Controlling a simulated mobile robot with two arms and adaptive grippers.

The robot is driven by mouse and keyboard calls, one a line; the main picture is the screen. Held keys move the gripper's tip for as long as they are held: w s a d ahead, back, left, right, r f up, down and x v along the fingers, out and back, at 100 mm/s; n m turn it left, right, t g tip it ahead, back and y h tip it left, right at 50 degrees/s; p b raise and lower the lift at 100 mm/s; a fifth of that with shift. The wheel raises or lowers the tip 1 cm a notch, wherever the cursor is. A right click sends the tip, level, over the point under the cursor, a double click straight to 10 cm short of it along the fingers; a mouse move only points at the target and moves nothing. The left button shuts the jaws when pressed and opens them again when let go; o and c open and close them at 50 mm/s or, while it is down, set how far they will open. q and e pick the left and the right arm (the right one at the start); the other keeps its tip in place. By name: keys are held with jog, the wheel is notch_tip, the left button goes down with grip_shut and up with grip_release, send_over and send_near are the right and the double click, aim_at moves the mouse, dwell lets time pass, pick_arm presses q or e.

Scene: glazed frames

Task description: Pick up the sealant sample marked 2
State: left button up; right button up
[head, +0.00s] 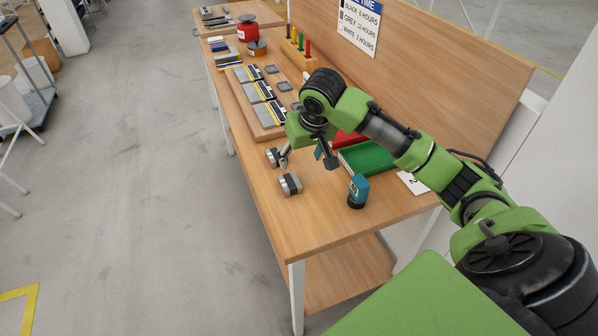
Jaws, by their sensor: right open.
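My right gripper (308,163) is open above the near part of the wooden workbench (320,215), its fingers pointing down and nothing seen between them. A white card (412,183) at the bench's right edge bears what looks like a 2. Grey panels (257,92) with yellow and black strips lie in a row on a wooden board (270,132), left of and beyond the gripper. Small dark grey squares (284,86) lie beside them. No number is readable on these pieces, so I cannot tell which is sample 2. My left gripper is out of view.
A teal device (358,190) stands near a green tray (367,157) and a red tray (345,138). A sign (360,22) hangs on the back panel. The floor at left is open.

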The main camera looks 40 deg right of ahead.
jog(key=p, duration=0.1)
send_near(290, 181)
jog(key=shift+x, duration=0.85)
jog(key=p+x, duration=0.1)
jog(key=x, duration=0.2)
jog(key=shift+d+p, duration=0.1)
jog(key=shift+p, duration=0.2)
jog(key=x, duration=0.3)
jog(key=shift+a+f+p, duration=0.1)
jog(key=shift+a+p, duration=0.1)
jog(key=shift+p, duration=0.2)
jog(key=shift+w+d+f, duration=0.1)
jog(key=shift+f, duration=0.2)
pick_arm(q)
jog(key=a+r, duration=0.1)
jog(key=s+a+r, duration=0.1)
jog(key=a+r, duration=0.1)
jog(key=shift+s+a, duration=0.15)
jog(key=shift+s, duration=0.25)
pick_arm(e)
jog(key=shift+c, duration=0.4)
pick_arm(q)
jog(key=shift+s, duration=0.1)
pick_arm(e)
jog(key=shift+r, duration=0.1)
jog(key=c, duration=1.2)
